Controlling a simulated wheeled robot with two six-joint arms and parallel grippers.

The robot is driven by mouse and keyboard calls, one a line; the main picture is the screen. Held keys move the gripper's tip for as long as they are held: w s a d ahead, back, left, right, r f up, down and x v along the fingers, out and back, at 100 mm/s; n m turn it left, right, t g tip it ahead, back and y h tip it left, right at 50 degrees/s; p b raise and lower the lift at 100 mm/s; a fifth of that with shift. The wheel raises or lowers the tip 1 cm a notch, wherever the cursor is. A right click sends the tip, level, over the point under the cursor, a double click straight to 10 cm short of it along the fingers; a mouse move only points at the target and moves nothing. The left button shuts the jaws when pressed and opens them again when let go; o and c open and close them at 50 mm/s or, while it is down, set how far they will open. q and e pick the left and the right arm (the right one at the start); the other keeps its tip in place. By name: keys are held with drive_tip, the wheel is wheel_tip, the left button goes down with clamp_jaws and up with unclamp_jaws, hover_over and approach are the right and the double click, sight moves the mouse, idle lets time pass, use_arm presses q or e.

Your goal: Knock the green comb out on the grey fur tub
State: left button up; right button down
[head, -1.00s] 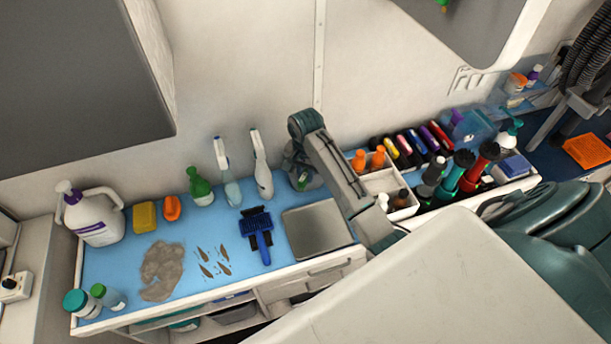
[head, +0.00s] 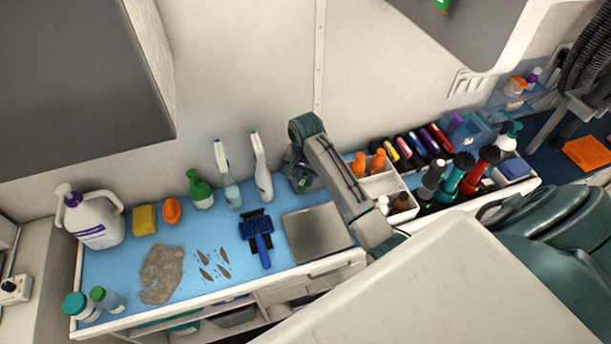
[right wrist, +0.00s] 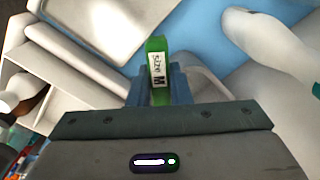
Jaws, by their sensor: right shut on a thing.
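My right gripper (head: 303,182) hangs over the back of the blue worktop, just behind the grey tray. In the right wrist view its blue fingers (right wrist: 158,88) are shut on a green comb (right wrist: 157,62) with a white label reading "SIZE M". Only a small bit of green shows at the gripper in the head view. A shallow grey tray (head: 318,232) lies on the worktop; its rim also shows in the right wrist view (right wrist: 108,45). I cannot tell if it is the fur tub. The comb appears apart from it. My left gripper is not in view.
White spray bottles (head: 263,180) stand just left of my gripper. A blue brush (head: 258,232), fur clump (head: 162,274) and loose tufts lie left of the tray. A white caddy (head: 388,184) with bottles stands to its right.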

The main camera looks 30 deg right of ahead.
drive_tip(key=shift+f, duration=0.65)
idle(0.7)
drive_tip(key=shift+r, duration=3.05)
drive_tip(key=shift+f, duration=0.15)
